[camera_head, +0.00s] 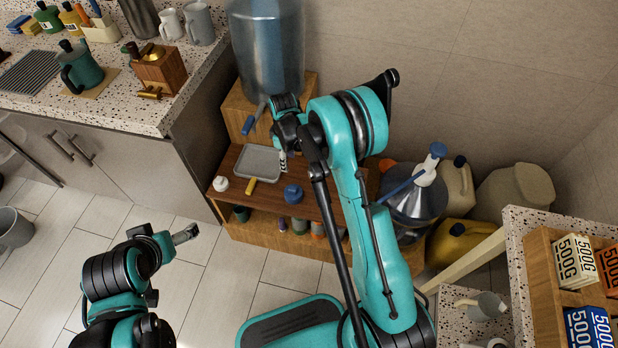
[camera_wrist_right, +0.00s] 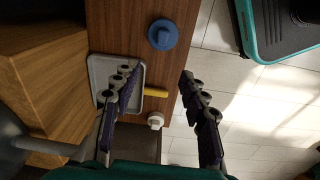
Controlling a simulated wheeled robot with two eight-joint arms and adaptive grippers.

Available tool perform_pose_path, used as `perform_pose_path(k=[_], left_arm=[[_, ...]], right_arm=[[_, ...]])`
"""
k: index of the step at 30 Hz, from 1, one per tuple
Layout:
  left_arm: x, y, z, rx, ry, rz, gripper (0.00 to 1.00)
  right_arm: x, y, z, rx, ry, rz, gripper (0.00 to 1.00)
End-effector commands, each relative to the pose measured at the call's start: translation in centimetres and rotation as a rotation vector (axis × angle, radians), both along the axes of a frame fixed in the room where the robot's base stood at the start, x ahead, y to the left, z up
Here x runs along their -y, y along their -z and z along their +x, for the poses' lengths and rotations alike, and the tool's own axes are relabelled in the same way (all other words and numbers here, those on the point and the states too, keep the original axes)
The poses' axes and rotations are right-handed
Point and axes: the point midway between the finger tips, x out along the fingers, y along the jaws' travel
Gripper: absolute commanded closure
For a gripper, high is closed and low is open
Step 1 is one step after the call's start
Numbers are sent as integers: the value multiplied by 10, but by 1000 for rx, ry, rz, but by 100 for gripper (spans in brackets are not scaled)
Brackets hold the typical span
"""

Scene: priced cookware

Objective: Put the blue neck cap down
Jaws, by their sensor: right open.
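The blue neck cap (camera_head: 292,193) rests on the brown shelf top (camera_head: 318,203), to the right of a grey tray (camera_head: 262,158). In the right wrist view the cap (camera_wrist_right: 163,34) lies beyond the fingertips, apart from them. My right gripper (camera_wrist_right: 158,80) is open with nothing between its fingers, above the shelf. In the head view my right gripper (camera_head: 284,160) is partly hidden by its own arm, by the tray's right side. My left gripper (camera_head: 186,234) is over the floor at the lower left, away from the cap; its jaw opening is unclear.
A yellow handle (camera_head: 250,187) and a small white item (camera_head: 220,184) lie by the tray. A large water bottle (camera_head: 267,50) stands on a wooden box behind. A funnel and jugs (camera_head: 455,240) are at right. Countertops flank both sides; floor in front is open.

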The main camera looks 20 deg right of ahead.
Motion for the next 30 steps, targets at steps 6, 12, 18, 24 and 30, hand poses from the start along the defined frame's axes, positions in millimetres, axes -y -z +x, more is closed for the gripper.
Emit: perform_pose_path(k=[6,12,18,24,30], left_arm=[[0,0,0,0,0,0,11],[0,0,0,0,0,0,11],[0,0,0,0,0,0,11],[0,0,0,0,0,0,11],[0,0,0,0,0,0,11]], right_arm=[[3,-107,-42,132,200,24,56],[6,-177,-100,255,392,72,56],[9,-216,-167,373,579,143,56],[10,-224,-228,475,747,227,56],[11,-218,-257,532,845,288,56]])
